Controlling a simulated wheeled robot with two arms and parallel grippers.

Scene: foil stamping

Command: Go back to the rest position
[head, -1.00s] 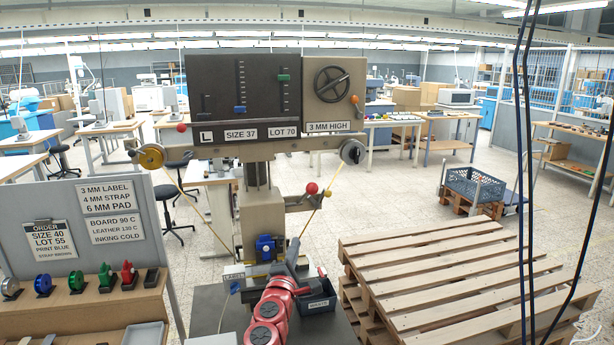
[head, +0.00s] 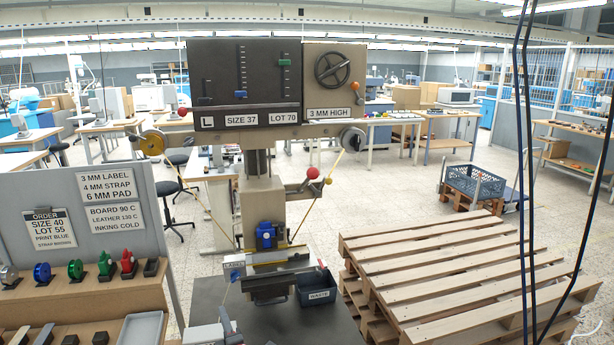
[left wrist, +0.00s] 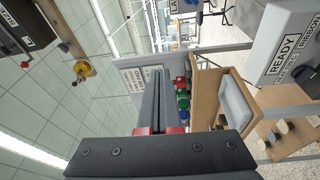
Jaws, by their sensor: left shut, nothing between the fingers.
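My left gripper (head: 227,320) shows at the bottom edge of the head view, in front of the stamping press (head: 262,205) and apart from it. Most of its arm is out of the picture. In the left wrist view my left gripper (left wrist: 158,78) has its long dark fingers together, with red parts at their base and nothing between them. My right gripper is in neither view. The press stands upright with its panel (head: 245,80) on top and a dark block under its blue part (head: 266,236).
A waste bin (head: 318,293) sits right of the press bed. A shelf with coloured rolls (head: 75,270) and a grey notice board (head: 90,190) stands at left. A wooden pallet stack (head: 440,265) fills the right. Dark cables (head: 526,180) hang at far right.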

